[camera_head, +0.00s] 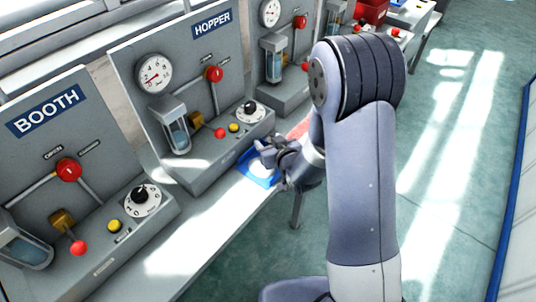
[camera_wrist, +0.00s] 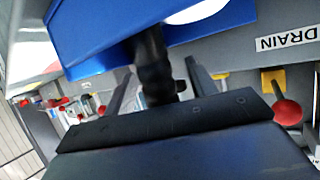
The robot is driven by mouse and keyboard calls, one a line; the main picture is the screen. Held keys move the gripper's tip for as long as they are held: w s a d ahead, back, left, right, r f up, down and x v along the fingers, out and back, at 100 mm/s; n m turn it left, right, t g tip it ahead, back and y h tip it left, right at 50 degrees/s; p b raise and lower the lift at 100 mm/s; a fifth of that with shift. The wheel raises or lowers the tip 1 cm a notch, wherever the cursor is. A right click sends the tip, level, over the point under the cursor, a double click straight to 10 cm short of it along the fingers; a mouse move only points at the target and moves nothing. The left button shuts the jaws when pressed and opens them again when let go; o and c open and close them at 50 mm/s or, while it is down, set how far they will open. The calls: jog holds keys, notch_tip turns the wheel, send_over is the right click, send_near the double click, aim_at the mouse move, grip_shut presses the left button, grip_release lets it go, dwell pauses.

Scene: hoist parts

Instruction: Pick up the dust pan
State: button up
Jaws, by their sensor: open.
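The dust pan (camera_head: 246,167) is blue with a white patch and lies on the grey ledge in front of the HOPPER panel. In the wrist view its blue body (camera_wrist: 100,38) fills the top, and its black ribbed handle (camera_wrist: 153,66) points down towards my gripper. My gripper (camera_head: 271,160) is at the pan and partly hides it in the head view. In the wrist view the two fingers of my gripper (camera_wrist: 158,72) stand apart, one on each side of the handle. I cannot tell whether either finger touches it.
The HOPPER panel (camera_head: 130,80) stands right behind the pan, with a red knob, a dial and a glass vial. The BOOTH panel (camera_head: 40,160) is to the left. In the wrist view a red ball lever (camera_wrist: 287,112) is at the right. The ledge (camera_head: 190,252) is bare towards the front.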

jog(key=shift+w+a+f, duration=0.2)
jog(key=shift+w, duration=0.2)
jog(key=shift+c, duration=0.4)
jog(key=c, duration=1)
jog(key=shift+r, duration=0.2)
jog(key=shift+c, duration=0.2)
notch_tip(320, 180, up, 10)
jog(key=shift+f, duration=0.15)
